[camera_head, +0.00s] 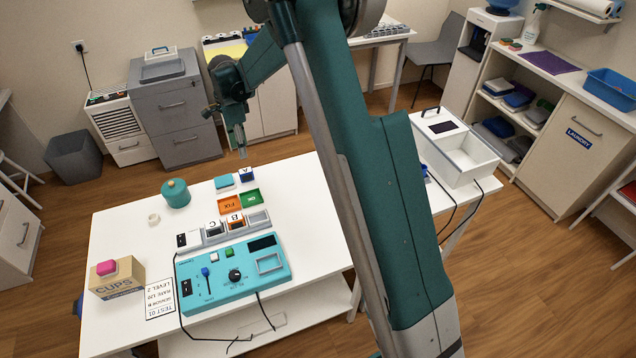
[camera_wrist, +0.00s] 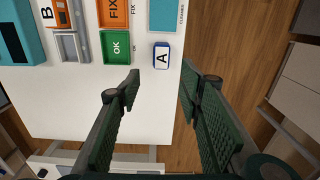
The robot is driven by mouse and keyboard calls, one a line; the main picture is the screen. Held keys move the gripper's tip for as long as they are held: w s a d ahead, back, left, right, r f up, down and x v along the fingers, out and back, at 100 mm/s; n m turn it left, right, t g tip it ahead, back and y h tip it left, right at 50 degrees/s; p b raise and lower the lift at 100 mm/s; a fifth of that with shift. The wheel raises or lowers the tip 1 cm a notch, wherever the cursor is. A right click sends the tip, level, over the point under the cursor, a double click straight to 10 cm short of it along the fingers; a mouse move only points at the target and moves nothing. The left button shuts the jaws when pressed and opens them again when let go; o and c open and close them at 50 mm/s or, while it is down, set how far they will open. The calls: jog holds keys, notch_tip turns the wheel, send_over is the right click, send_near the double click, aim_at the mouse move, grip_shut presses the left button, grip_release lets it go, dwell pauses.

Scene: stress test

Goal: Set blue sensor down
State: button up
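The blue sensor, a small blue block with a white top lettered A (camera_head: 246,175), stands on the white table at its far edge, behind the green OK tray (camera_head: 252,198). In the wrist view the blue sensor (camera_wrist: 161,55) lies just beyond my fingertips, in line with the gap between them. My gripper (camera_head: 242,150) hangs above and behind the sensor, apart from it. In the wrist view my gripper (camera_wrist: 162,84) has its fingers spread with nothing between them. The orange FIX tray (camera_head: 230,205) sits left of the OK tray; both look empty.
A grey rack holds blocks B (camera_head: 235,220) and C (camera_head: 213,229), with an empty-looking slot at right. A teal tester (camera_head: 215,292), a teal pad (camera_head: 223,182), a teal pot (camera_head: 175,192) and a cups box (camera_head: 117,279) stand around.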

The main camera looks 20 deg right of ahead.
jog(key=s+d+r+n+t, duration=0.2)
jog(key=s+d+r+n, duration=0.2)
jog(key=s+r, duration=0.6)
jog(key=s+d+r+n+t, duration=0.1)
jog(key=s+d+r+n, duration=0.3)
jog(key=s+r, duration=0.65)
jog(key=s+d+n+t, duration=0.2)
jog(key=s+n, duration=0.3)
jog(key=s, duration=0.8)
jog(key=s+d+n+t, duration=0.2)
jog(key=s+d+n, duration=0.1)
jog(key=s, duration=1.1)
jog(key=shift+d+f+n, duration=0.3)
jog(key=shift+d+n, duration=0.05)
jog(key=shift+n, duration=0.55)
jog(key=shift+s, duration=0.1)
jog(key=shift+f+b, duration=0.95)
